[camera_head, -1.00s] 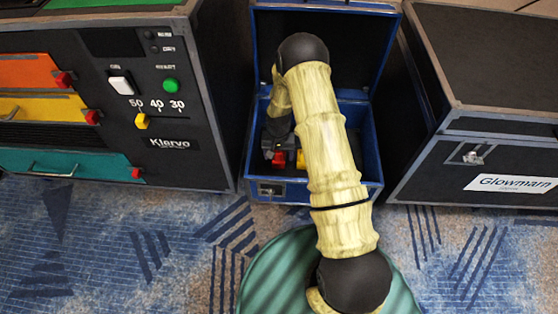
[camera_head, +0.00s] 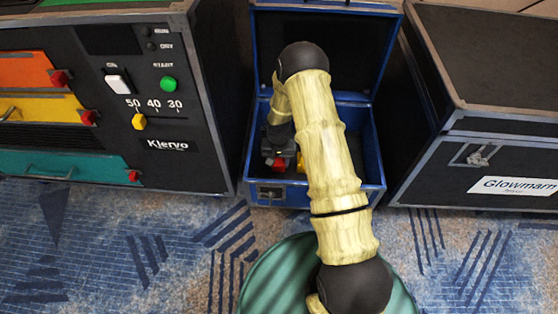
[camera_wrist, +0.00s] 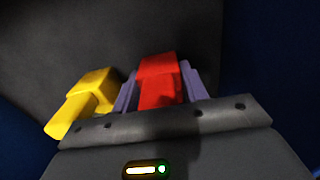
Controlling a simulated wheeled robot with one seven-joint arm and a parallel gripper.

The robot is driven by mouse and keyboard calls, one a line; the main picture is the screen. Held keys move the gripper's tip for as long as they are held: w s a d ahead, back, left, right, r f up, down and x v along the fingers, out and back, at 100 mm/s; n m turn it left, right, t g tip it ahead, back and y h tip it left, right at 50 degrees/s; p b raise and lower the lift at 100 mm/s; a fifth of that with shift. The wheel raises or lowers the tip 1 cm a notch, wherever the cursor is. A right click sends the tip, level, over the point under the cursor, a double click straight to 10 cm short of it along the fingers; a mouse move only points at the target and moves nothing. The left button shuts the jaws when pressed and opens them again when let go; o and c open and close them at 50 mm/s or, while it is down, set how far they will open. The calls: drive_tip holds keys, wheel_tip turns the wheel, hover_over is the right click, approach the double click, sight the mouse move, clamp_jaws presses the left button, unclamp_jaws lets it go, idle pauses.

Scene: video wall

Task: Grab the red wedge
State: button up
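The red wedge (camera_wrist: 158,82) is between the two purple-grey fingers of my gripper (camera_wrist: 159,84) in the wrist view. The fingers lie close along both its sides, and my gripper looks shut on it. Its lower part is hidden behind the dark gripper body. In the head view the red wedge (camera_head: 279,165) shows inside the open blue case (camera_head: 373,150), beneath my gripper (camera_head: 279,155). The wedge is low in the case; I cannot tell whether it touches the floor of the case.
A yellow block (camera_wrist: 85,102) lies just left of my gripper. The case's blue walls surround the hand. A black control cabinet (camera_head: 170,110) stands left, and a closed black case (camera_head: 490,110) stands right. Patterned carpet (camera_head: 110,245) lies in front.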

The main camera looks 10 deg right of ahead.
drive_tip(key=c, duration=0.3)
drive_tip(key=shift+c, duration=0.2)
wheel_tip(320, 180, up, 10)
drive_tip(key=p, duration=0.6)
drive_tip(key=shift+p, duration=0.3)
drive_tip(key=shift+r, duration=0.1)
